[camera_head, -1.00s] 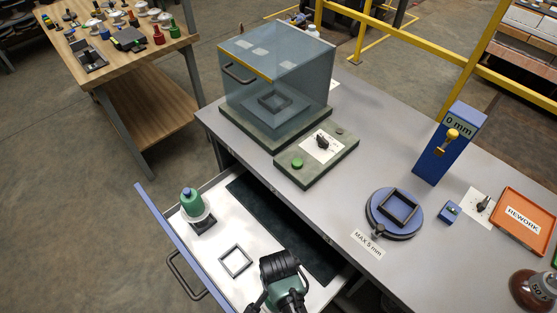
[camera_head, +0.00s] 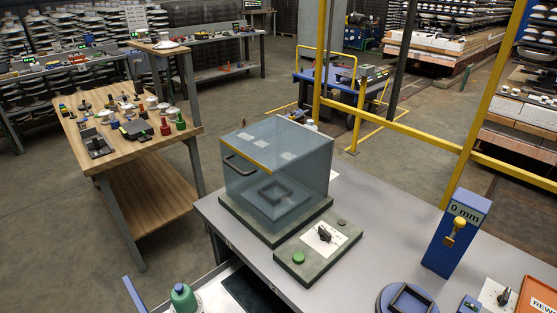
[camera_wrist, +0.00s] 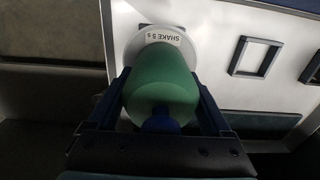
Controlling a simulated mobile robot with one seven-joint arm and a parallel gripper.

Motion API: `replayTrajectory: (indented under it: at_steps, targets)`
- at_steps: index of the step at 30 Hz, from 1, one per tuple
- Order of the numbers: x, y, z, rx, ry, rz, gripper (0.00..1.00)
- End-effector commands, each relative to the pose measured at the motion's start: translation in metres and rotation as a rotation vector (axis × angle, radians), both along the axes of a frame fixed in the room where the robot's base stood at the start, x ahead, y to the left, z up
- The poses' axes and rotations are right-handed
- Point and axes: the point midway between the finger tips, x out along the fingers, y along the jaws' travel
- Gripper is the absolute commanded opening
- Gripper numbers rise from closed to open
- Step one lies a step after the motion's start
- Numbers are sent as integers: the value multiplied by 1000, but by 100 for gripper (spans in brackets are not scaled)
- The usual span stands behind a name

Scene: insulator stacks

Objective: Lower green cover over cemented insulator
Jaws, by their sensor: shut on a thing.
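In the wrist view my gripper (camera_wrist: 163,85) is shut around a green cover (camera_wrist: 162,84) with a blue end (camera_wrist: 160,122) close to my palm. A white disc (camera_wrist: 152,38) marked "SHAKE 5 s" shows beyond the cover, with a dark piece behind it. I cannot tell whether cover and disc touch. The head view does not show my gripper. I cannot tell which piece is the cemented insulator.
A dark square frame (camera_wrist: 254,57) lies on the white drawer floor, with another dark frame (camera_wrist: 313,65) at the right edge. A clear box (camera_head: 280,165), a control panel (camera_head: 312,268) and a blue post (camera_head: 455,240) stand on the grey table.

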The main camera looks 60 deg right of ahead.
Motion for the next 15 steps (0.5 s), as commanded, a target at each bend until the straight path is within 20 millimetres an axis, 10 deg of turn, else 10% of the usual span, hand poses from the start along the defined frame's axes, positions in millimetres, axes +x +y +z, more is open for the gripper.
replayTrajectory:
  at_steps: [1, 2, 4, 15]
  targets:
    - [0, 0, 0, 0, 0, 0, 28]
    - [0, 0, 0, 0, 0, 0, 87]
    - [0, 0, 0, 0, 0, 0, 100]
    - [0, 0, 10, -1, -2, 0, 100]
